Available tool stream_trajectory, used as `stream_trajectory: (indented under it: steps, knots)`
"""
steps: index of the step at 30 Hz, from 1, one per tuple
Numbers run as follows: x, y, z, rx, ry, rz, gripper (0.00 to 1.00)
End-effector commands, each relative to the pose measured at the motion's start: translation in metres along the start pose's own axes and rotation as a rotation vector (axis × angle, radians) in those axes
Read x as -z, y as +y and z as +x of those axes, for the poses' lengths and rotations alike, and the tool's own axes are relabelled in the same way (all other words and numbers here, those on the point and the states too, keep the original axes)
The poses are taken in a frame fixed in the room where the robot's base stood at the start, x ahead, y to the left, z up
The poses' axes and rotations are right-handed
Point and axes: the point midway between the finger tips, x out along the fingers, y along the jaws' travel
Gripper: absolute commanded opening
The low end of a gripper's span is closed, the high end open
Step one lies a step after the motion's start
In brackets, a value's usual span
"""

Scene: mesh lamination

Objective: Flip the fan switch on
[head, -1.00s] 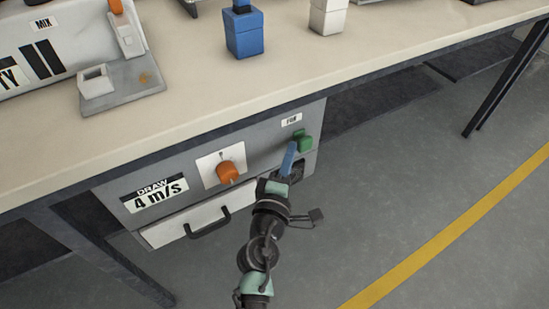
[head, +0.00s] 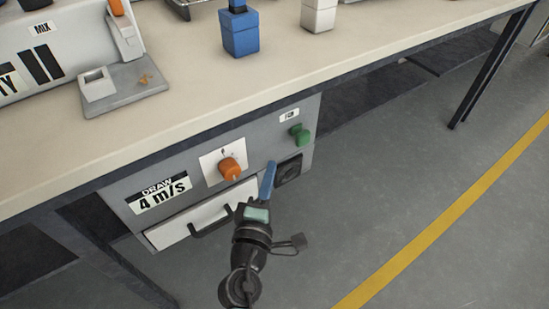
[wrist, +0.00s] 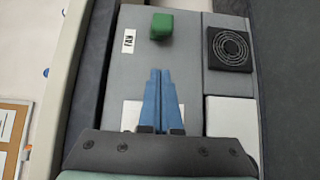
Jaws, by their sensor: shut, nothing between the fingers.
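The green fan switch (head: 301,136) sits at the upper right of the grey panel under the table. A FAN label (wrist: 129,41) is beside it. The switch also shows near the top of the wrist view (wrist: 161,26). I cannot tell from its shape whether it is on or off. My gripper (head: 270,166) is shut and empty, its blue fingers together. It is below and left of the switch in the head view, apart from it. In the wrist view the fingertips (wrist: 160,70) point toward the switch with a gap between.
A black round fan grille (head: 288,170) is below the switch. The tabletop (head: 190,90) overhangs the panel.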

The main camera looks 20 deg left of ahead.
Motion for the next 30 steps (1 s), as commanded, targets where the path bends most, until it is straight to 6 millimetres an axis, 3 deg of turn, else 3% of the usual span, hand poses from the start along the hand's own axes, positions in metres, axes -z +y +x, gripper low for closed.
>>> stream_trajectory:
  steps: [3,10,30]
  knots:
    - [0.001,-0.001,-0.023,0.002,0.002,0.0,0.0]
    - [0.001,-0.001,-0.047,0.0,0.002,0.0,0.0]
    - [0.002,0.0,-0.052,-0.001,0.002,0.0,0.0]
